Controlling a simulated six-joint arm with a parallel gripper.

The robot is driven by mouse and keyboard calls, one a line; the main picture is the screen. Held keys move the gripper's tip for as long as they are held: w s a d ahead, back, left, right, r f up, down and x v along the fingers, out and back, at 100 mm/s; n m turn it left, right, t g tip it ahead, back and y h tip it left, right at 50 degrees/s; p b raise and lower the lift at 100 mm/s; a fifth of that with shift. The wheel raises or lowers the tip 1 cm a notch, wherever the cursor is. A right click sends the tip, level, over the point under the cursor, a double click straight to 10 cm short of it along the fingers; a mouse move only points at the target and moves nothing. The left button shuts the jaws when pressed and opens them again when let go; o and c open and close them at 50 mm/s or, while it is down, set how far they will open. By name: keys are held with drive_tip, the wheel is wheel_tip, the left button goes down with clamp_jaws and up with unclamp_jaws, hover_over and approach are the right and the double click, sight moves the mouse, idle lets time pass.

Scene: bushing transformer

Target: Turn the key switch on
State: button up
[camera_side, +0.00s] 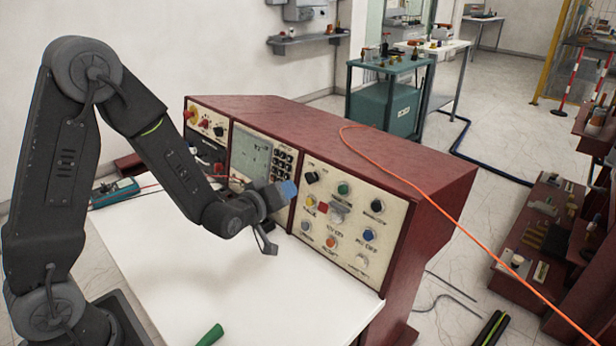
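The dark red console has a cream control panel (352,270) on its right front, with several coloured buttons and black knobs. I cannot tell which of these is the key switch; labels are too small to read. A black knob (311,177) is at the panel's upper left and another black knob (377,205) at its right. My gripper (268,246) is just left of this panel, in front of the console and above the white tabletop. Its fingers are small and partly hidden, and I see nothing held.
A screen (250,157) and a left panel (206,122) fill the rest of the console front. A teal meter (116,192) lies at the table's left, a green object (209,335) at the front. An orange cable (428,193) crosses the console top. The white tabletop (230,290) is mostly clear.

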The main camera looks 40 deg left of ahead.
sight(306, 178)
drive_tip(key=w+a+f, duration=0.1)
drive_tip(key=w, duration=0.3)
drive_tip(key=w+a+f+n+t, duration=0.1)
drive_tip(key=w+a, duration=0.1)
drive_tip(key=w, duration=0.2)
drive_tip(key=w+a+f+n+t+y, duration=0.1)
drive_tip(key=w, duration=0.4)
drive_tip(key=shift+a+f, duration=0.3)
drive_tip(key=shift+f, duration=0.1)
drive_tip(key=shift+c, duration=0.3)
clamp_jaws()
